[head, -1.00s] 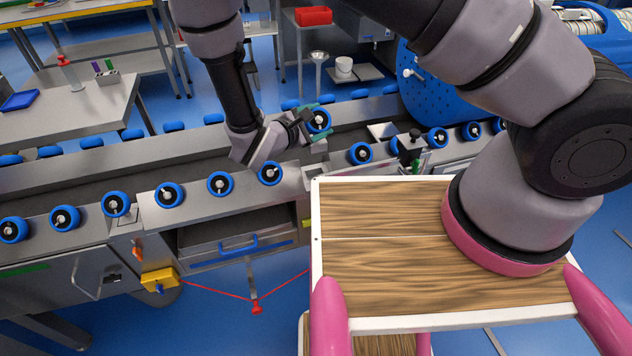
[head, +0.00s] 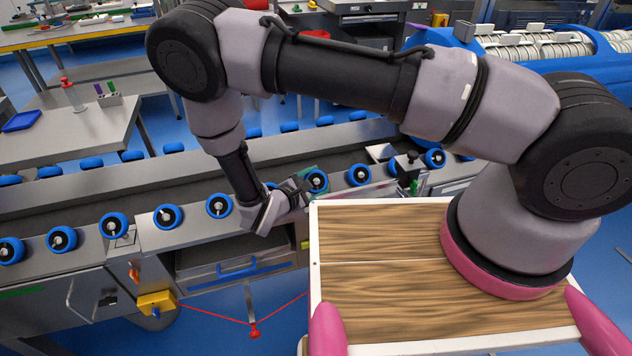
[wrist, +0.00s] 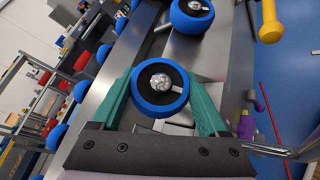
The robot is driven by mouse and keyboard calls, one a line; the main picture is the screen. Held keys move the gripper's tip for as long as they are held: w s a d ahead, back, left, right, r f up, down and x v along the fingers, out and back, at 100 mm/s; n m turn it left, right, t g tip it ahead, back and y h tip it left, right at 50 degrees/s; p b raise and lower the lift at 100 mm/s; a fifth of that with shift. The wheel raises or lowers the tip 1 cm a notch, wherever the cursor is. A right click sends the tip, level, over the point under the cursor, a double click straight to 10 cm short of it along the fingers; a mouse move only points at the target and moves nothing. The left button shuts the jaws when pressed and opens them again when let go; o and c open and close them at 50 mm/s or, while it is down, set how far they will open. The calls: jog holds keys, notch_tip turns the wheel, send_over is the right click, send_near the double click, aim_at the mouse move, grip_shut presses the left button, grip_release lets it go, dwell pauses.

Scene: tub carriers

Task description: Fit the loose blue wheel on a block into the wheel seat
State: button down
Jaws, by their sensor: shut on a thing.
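My gripper (head: 306,186) is shut on a blue wheel (head: 317,181) with a black centre and a pale metal hub. In the wrist view the wheel (wrist: 160,87) sits between the two green fingers, its hub facing the camera. In the head view the held wheel is in line with the row of blue wheels along the conveyor's front ledge, between two neighbours. I cannot tell whether it touches the ledge. The wheel seat is not distinguishable; anything behind the held wheel is hidden.
A neighbouring wheel (head: 359,175) stands close on the right, and another (head: 219,206) on the left. A black-topped fixture (head: 408,166) stands farther right. My wood-topped base is just in front. A yellow box (head: 156,303) hangs below the conveyor.

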grip_release()
jog(key=shift+f, duration=0.1)
jog(key=v, duration=1.2)
